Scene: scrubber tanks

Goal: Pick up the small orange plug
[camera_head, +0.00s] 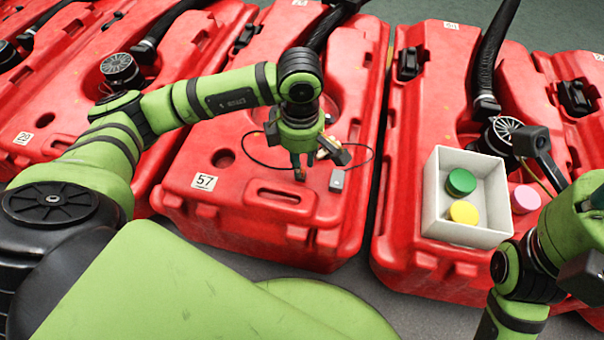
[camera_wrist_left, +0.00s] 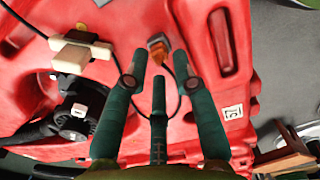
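The small plug (camera_wrist_left: 158,46), grey with an orange part, lies on the red tank marked 57 (camera_wrist_left: 190,25) and has a thin dark cable running from it. In the head view the plug (camera_head: 299,175) is a small orange-brown spot just under my left gripper (camera_head: 303,162). My left gripper points down at the tank. In the left wrist view its green fingers (camera_wrist_left: 160,82) are spread apart with nothing between them, and the plug shows just past their tips. My right arm enters at the lower right of the head view, but its fingers do not show.
A pale connector (camera_wrist_left: 78,52) and a black cap (camera_wrist_left: 75,120) are also on this tank. A small grey block (camera_head: 337,180) sits right of the plug. A white box (camera_head: 433,195) with green and yellow round pieces stands on the right tank, beside a pink piece (camera_head: 525,199).

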